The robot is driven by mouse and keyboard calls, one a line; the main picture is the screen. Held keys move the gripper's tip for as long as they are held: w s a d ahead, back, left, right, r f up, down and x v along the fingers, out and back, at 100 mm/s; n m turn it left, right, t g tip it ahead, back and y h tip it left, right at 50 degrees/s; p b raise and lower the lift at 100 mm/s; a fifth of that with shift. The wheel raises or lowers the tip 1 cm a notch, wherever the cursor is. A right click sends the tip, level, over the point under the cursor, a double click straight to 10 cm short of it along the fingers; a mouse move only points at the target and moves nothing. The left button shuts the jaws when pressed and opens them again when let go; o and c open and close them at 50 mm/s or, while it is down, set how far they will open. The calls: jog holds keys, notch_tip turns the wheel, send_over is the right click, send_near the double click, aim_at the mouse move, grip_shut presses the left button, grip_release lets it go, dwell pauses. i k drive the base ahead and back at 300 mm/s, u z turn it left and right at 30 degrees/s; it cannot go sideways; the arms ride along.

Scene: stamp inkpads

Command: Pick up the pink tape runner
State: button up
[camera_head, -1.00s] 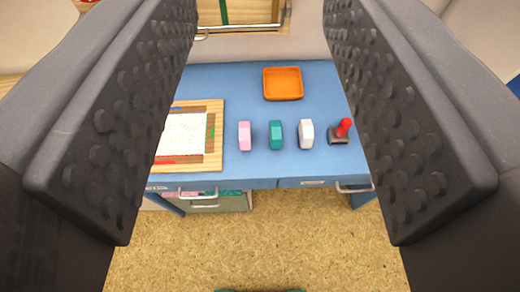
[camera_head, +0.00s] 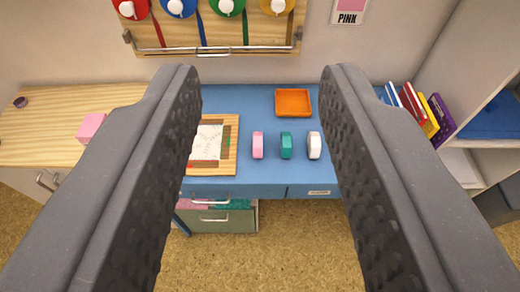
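The pink tape runner (camera_head: 257,145) stands upright on the blue desk (camera_head: 252,101), left of a teal one (camera_head: 286,145) and a white one (camera_head: 314,145). My gripper (camera_head: 262,75) is open, with its two dark, studded fingers wide apart on either side of the view. Nothing is between the fingertips. The desk and the tape runners show beyond them, some distance away. The red-handled stamp is not visible in the present view.
An orange tray (camera_head: 293,102) sits at the back of the desk. A wooden board with paper (camera_head: 207,142) lies left. A wooden counter (camera_head: 50,130) with a pink block (camera_head: 91,127) is further left. Books (camera_head: 422,112) stand on a shelf at right. Ribbon spools hang above.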

aim_at(258, 136)
jog(key=u, duration=0.05)
jog(key=i, duration=0.9)
jog(key=z, duration=0.05)
